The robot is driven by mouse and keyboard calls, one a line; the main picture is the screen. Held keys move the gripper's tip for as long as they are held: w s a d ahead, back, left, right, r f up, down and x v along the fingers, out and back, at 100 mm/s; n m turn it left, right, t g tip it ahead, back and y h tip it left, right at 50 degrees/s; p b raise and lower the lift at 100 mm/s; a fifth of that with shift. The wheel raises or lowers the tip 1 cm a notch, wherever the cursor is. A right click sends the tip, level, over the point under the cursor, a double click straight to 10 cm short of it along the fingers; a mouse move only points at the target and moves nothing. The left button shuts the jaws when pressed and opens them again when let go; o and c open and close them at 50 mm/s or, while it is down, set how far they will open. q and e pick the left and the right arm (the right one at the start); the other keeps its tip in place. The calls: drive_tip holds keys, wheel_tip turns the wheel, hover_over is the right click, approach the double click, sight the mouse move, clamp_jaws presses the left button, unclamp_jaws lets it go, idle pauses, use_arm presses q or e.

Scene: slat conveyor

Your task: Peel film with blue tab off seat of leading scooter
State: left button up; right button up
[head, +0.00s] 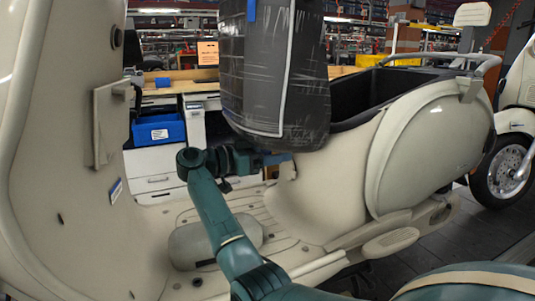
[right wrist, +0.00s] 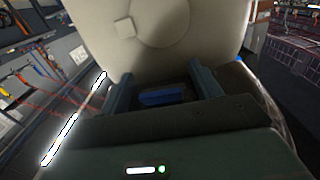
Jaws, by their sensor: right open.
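The near cream scooter (head: 325,190) fills most of the head view. Its dark seat (head: 310,75) is tipped up and wrapped in shiny clear film (head: 300,110). A small blue patch (head: 251,10) shows near the seat's top. My right gripper (head: 283,158) is at the seat's lower end, pointing right, partly hidden. In the right wrist view, the right gripper (right wrist: 160,77) is open, and a blue tab (right wrist: 163,97) lies between its fingers against a dark surface. I cannot tell whether the fingers touch it. My left gripper is not in view.
The front shield (head: 60,150) stands close on the left above the footboard (head: 165,245). The open compartment (head: 385,90) lies behind the seat. A blue bin (head: 158,131) and workbench stand behind. Another scooter (head: 515,120) is at the right edge.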

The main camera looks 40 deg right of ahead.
drive_tip(key=c, duration=1)
drive_tip(key=shift+s+a+f+p, duration=0.45)
drive_tip(key=shift+a+f+p, duration=0.15)
drive_tip(key=shift+a, duration=0.55)
drive_tip(key=shift+s+a+f+p, duration=0.5)
drive_tip(key=shift+a+f, duration=0.15)
drive_tip(key=shift+a, duration=0.45)
drive_tip(key=shift+s+a+f+p, duration=0.45)
drive_tip(key=shift+a+f+p, duration=0.15)
drive_tip(key=shift+a, duration=0.55)
drive_tip(key=shift+c, duration=0.2)
drive_tip(key=shift+a, duration=0.1)
